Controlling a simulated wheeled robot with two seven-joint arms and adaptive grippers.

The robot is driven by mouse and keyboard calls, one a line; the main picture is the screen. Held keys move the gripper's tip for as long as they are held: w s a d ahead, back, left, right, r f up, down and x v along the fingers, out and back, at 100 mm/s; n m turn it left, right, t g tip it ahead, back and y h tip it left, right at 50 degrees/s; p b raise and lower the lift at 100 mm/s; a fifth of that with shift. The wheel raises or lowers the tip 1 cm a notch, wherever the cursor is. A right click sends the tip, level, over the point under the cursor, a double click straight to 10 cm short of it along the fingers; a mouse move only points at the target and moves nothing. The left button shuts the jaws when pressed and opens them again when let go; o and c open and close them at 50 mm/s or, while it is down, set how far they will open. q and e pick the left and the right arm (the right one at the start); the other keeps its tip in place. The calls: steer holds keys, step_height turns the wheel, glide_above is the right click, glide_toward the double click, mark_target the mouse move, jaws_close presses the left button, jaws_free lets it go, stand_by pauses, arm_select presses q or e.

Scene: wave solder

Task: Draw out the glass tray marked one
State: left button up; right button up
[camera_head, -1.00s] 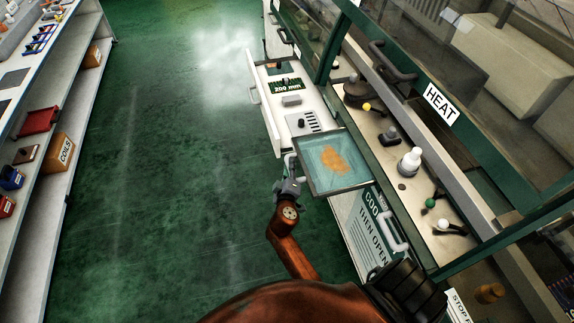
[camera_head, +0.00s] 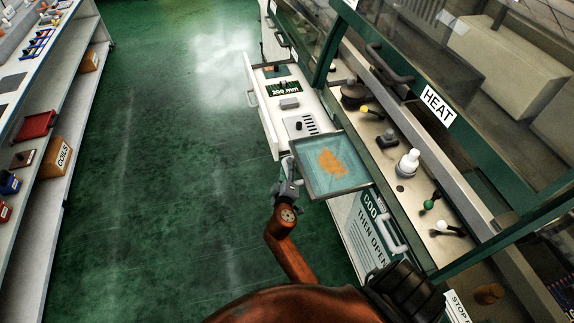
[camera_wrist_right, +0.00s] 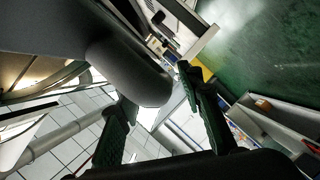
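A shallow glass tray (camera_head: 312,187) with a dark rim, a pale blue inside and an orange-brown patch juts from the bench front. No mark can be read on it. A grey handle (camera_head: 287,163) stands at its left edge. My right gripper (camera_head: 288,180) is at this handle, just left of the tray. In the right wrist view my two dark fingers (camera_wrist_right: 155,88) are spread, with a thick rounded grey bar (camera_wrist_right: 132,78) near and partly between their tips. I see no clear closed grip on it. My left gripper is not in view.
An open white drawer (camera_head: 262,105) with small items lies beyond the tray. A panel (camera_head: 362,232) reading "THEN OPEN" with a handle (camera_head: 392,236) is nearer. Bottles and knobs stand on the bench under the green HEAT frame (camera_head: 437,105). Green floor (camera_head: 170,180) is clear to the left.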

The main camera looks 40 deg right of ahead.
steer(key=shift+o, duration=1.2)
steer(key=r, duration=0.7)
steer(key=shift+w+d+r, duration=0.15)
steer(key=shift+w+r, duration=0.15)
steer(key=shift+w, duration=0.1)
steer(key=shift+s+a+r, duration=0.15)
steer(key=shift+s+r, duration=0.1)
steer(key=shift+r, duration=0.4)
steer(key=shift+s+a+r, duration=0.1)
steer(key=shift+s+r, duration=0.15)
steer(key=shift+r, duration=0.35)
steer(key=shift+c, duration=1.2)
steer(key=shift+w+d+f, duration=0.15)
steer(key=shift+w+f, duration=0.05)
steer(key=shift+s+r, duration=0.1)
steer(key=shift+s, duration=0.05)
steer(key=shift+f, duration=0.25)
